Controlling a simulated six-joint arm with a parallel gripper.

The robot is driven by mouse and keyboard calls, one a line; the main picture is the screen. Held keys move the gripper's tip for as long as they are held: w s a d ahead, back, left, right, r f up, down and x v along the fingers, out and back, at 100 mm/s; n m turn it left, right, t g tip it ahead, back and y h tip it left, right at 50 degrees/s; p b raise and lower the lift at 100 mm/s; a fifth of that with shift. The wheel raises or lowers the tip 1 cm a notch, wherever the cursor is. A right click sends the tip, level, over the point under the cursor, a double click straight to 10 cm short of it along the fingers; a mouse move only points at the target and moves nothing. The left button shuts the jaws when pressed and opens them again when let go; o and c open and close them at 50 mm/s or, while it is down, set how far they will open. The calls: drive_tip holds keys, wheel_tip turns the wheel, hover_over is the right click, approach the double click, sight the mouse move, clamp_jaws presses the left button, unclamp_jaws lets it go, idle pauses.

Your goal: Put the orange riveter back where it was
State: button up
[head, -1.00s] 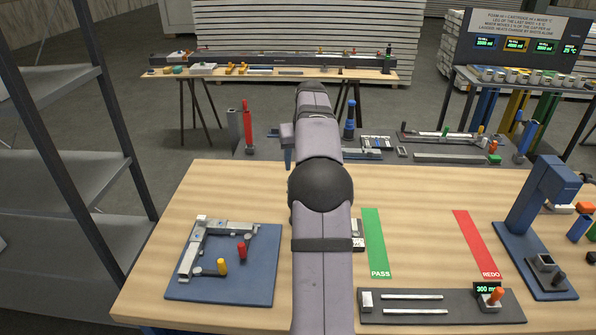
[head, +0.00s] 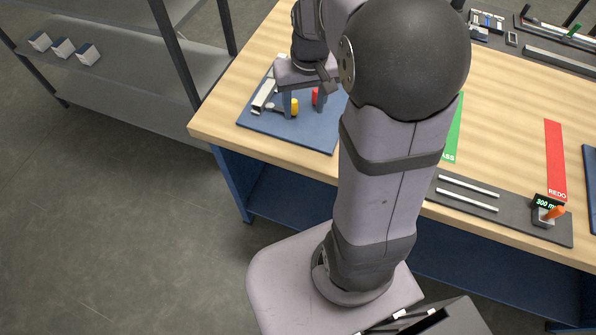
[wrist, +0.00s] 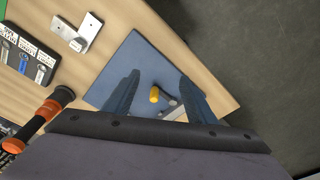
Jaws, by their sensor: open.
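My gripper (head: 304,106) is open and empty above the blue board (head: 315,136) at the table's left front corner. Its two blue fingers also show in the wrist view (wrist: 159,76), on either side of a yellow-handled clamp (wrist: 154,95). The clamp's yellow handle (head: 294,107) and a red handle (head: 315,97) show near the fingers in the head view. An orange and black tool (wrist: 45,112), perhaps the riveter, lies at the left of the wrist view, partly cut off by my gripper body. The head view does not show that tool; my arm covers part of the table.
A light metal frame (head: 264,95) sits on the blue board. Green (head: 453,130) and red (head: 555,160) strips mark the tabletop. A shelf rack (head: 120,85) stands left.

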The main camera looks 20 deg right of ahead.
drive_tip(key=s+a+f+n, duration=0.1)
drive_tip(key=s+a+f, duration=0.1)
drive_tip(key=s+a, duration=0.2)
drive_tip(key=s+a+f+n+g, duration=0.1)
drive_tip(key=s+a+f, duration=0.2)
drive_tip(key=s, duration=0.7)
drive_tip(key=shift+a+f, duration=0.2)
drive_tip(key=shift+a, duration=0.2)
drive_tip(key=shift+s, duration=0.1)
wheel_tip(320, 180, down, 16)
drive_tip(key=b, duration=1.5)
drive_tip(key=shift+r, duration=0.25)
drive_tip(key=shift+r, duration=0.1)
